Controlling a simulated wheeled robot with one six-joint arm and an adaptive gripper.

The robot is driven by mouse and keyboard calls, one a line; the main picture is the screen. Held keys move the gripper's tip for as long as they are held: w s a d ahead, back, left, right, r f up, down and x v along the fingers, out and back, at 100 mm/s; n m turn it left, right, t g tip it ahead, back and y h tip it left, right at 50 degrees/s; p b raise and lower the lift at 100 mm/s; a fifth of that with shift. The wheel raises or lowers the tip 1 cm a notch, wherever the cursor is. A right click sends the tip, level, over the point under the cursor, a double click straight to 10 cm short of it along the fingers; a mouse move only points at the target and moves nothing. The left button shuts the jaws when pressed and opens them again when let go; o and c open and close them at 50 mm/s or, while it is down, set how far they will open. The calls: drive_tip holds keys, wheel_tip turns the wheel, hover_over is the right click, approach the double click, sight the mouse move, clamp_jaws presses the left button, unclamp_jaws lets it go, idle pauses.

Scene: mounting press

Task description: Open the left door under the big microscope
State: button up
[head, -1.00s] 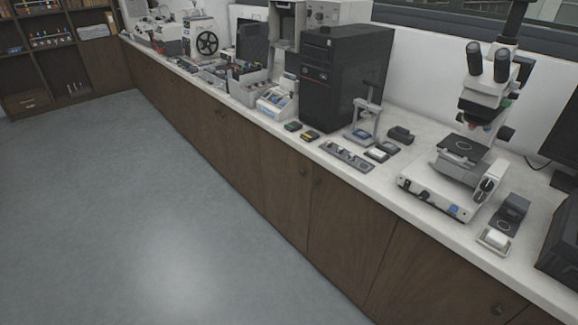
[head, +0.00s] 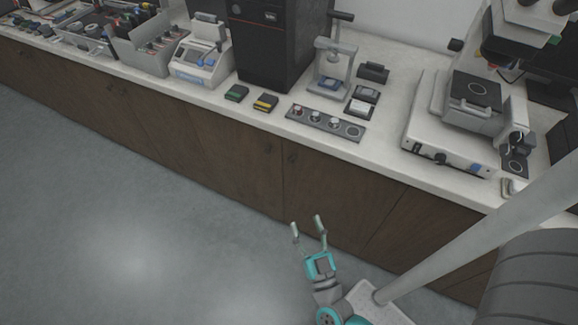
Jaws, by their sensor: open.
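The big microscope (head: 462,120) stands on the white counter at the right in the head view, its top cut off by the frame. Below its base is a dark brown wooden door panel (head: 425,228). My arm hides this panel's right part, and no handle shows on it. Left of it is another brown door (head: 335,195), with a small dark knob (head: 292,157) near its upper left corner. My gripper (head: 308,222) is open and empty, fingers pointing up in the picture. It overlaps the left door in view; I see no contact.
A strip with several round pieces (head: 325,122) lies near the counter edge (head: 250,118). A small press (head: 333,65), a black computer tower (head: 272,45) and other instruments stand behind and to the left. The grey floor (head: 110,210) is open at left.

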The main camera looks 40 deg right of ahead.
drive_tip(key=w+d+f+m+g+h, duration=0.2)
drive_tip(key=w+m+g+h, duration=0.1)
drive_tip(key=w, duration=0.2)
drive_tip(key=w+d+f+m+g+h, duration=0.2)
drive_tip(key=w+f+h, duration=0.1)
drive_tip(key=w, duration=0.3)
drive_tip(key=m+g+h, duration=0.2)
drive_tip(key=m+g, duration=0.1)
drive_tip(key=g, duration=0.5)
approach(290, 163)
drive_tip(key=x, duration=0.8)
drive_tip(key=shift+w+d, duration=0.2)
drive_tip(key=shift+d, duration=0.1)
clamp_jaws()
